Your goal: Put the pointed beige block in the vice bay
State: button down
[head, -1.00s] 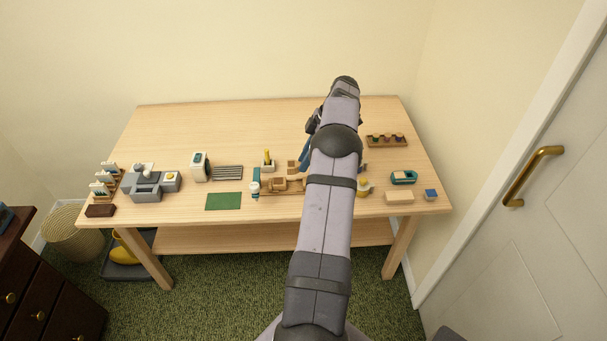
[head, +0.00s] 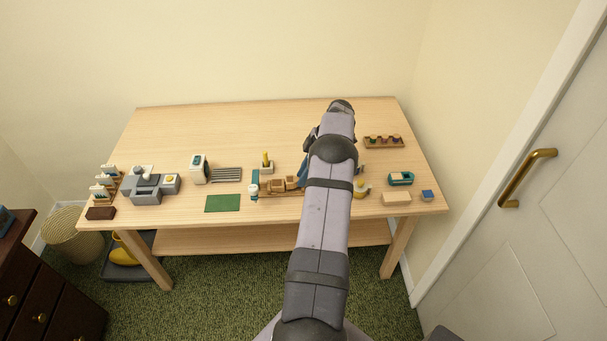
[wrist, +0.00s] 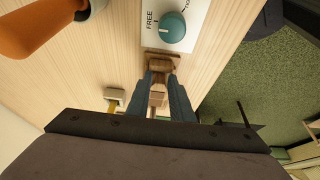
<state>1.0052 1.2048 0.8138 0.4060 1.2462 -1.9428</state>
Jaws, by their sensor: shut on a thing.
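My gripper (wrist: 160,98) shows in the wrist view with its two blue-grey fingers shut on the beige block (wrist: 157,99). Its pointed shape cannot be made out. In the head view my arm hides most of the gripper; a blue finger (head: 303,173) shows at the arm's left side, with the light wooden block (head: 291,183) low by it. A wooden fixture (head: 266,193), apparently the vice, lies there on the table. A white panel with a teal knob marked FREE (wrist: 172,27) lies beyond the fingertips. Whether the block touches the bay cannot be told.
A yellow-topped holder (head: 266,164) stands behind the fixture, and a green mat (head: 223,203) lies to its left. A beige slab (head: 397,198), a teal item (head: 401,179) and a small blue block (head: 428,195) lie at right.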

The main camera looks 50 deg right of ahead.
jog(key=shift+f, duration=0.1)
jog(key=shift+f+b, duration=0.35)
jog(key=shift+b, duration=0.1)
jog(key=shift+a+f, duration=0.1)
